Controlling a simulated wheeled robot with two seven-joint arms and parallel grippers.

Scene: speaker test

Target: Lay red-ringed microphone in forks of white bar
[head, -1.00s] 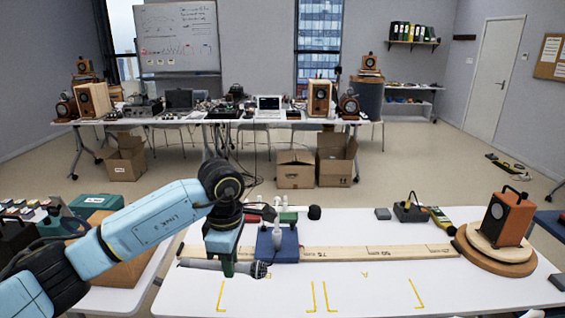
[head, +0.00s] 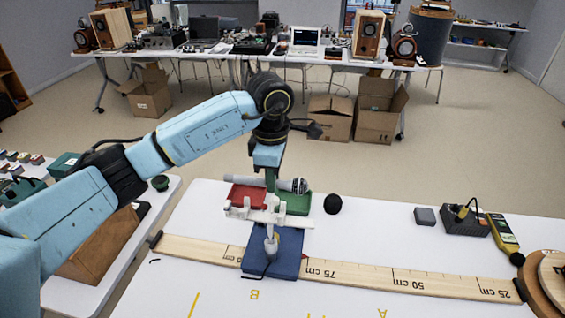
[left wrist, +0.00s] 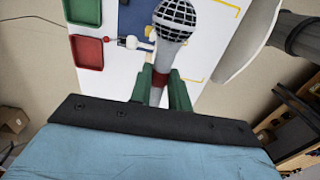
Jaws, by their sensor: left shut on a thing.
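My left gripper (head: 271,184) is shut on the grey microphone (head: 299,186), around its handle, with the grille to the right. In the left wrist view the green fingers (left wrist: 164,90) clamp the microphone (left wrist: 158,46) at its red ring (left wrist: 175,79). The white bar (head: 243,213) with forks stands crosswise on a blue base (head: 286,252). In the head view the microphone shows just beyond the bar and appears above it, apart from the forks. The gripper hides the middle of the handle. My right gripper is out of view.
A wooden ruler (head: 365,277) runs along the table.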

